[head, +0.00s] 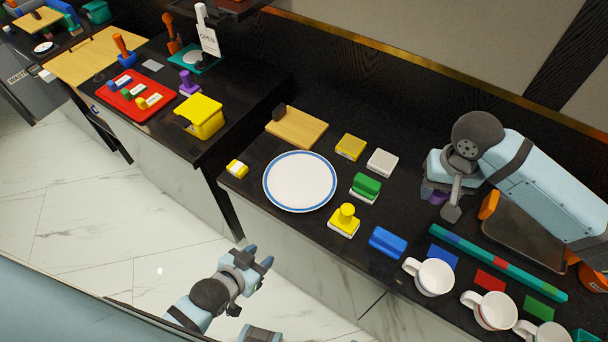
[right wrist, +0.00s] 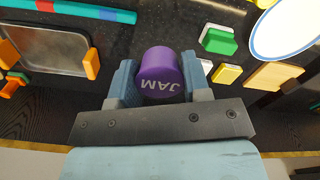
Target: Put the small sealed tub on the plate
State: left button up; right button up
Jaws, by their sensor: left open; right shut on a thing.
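The small sealed tub is purple with "JAM" on it, and it shows in the right wrist view (right wrist: 160,75) between the fingers of my right gripper (right wrist: 162,82). In the head view my right gripper (head: 440,196) is over the right part of the counter, with only a bit of purple showing. It is shut on the tub, right of the plate and apart from it. The plate (head: 300,181) is white with a blue rim, lies flat and is empty. It also shows in the right wrist view (right wrist: 285,28). My left gripper (head: 256,262) is open and empty over the floor in front of the counter.
A green block (head: 366,186), a white block (head: 382,162) and a yellow block (head: 350,147) stand between plate and right gripper. A wooden board (head: 296,128) lies behind the plate. Mugs (head: 430,277) line the front right edge. A dark tray (head: 524,240) lies at the right.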

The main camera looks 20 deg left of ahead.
aim_at(300, 181)
jog(key=i+j, duration=0.1)
jog(key=j, duration=1)
jog(key=i+j, duration=0.15)
jog(key=j, duration=0.35)
